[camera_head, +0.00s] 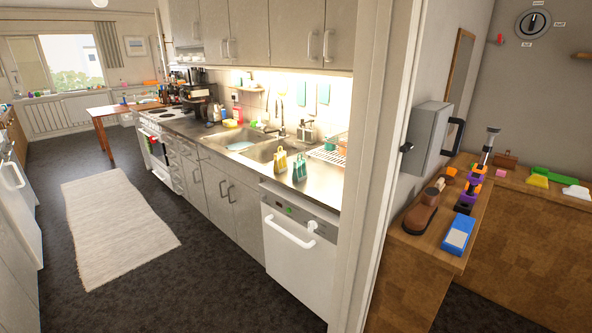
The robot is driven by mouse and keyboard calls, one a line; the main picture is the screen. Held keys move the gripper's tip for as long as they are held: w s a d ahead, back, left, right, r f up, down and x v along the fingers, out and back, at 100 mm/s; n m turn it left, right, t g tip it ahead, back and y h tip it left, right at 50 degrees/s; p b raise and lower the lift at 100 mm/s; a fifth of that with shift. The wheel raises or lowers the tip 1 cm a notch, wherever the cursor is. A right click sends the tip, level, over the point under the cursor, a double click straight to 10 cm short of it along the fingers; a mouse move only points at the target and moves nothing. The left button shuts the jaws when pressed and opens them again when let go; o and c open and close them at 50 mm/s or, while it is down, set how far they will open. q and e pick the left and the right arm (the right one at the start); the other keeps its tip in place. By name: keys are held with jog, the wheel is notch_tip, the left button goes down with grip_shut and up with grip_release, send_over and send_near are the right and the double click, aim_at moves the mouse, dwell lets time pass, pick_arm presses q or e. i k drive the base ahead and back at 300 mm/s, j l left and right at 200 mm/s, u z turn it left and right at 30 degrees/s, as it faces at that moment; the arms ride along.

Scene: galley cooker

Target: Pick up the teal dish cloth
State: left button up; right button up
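A small teal item that looks like the dish cloth (299,169) is at the front edge of the steel counter, right of the sink. It stands up in a folded, peaked shape; its exact form is too small to tell. A similar yellow item (281,162) is just left of it, close beside it. Neither of my grippers shows in the head view.
The counter holds a double sink (262,149) and a dish rack (328,155). A white dishwasher (298,255) is below the teal item. A wall end (385,150) separates the kitchen from a wooden bench (415,252) at right. Dark floor and a pale rug (117,227) lie clear in front.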

aim_at(300, 173)
jog(key=i+j, duration=0.1)
jog(key=i, duration=0.55)
jog(key=i+j, duration=0.1)
jog(key=i, duration=0.55)
jog(key=i+j, duration=0.15)
jog(key=j, duration=0.2)
jog(key=i+j, duration=0.15)
jog(key=j, duration=0.25)
jog(key=i+j, duration=0.2)
jog(key=j, duration=0.15)
jog(key=i+j, duration=0.15)
jog(key=j, duration=0.25)
jog(key=i+j, duration=0.15)
jog(key=j, duration=0.2)
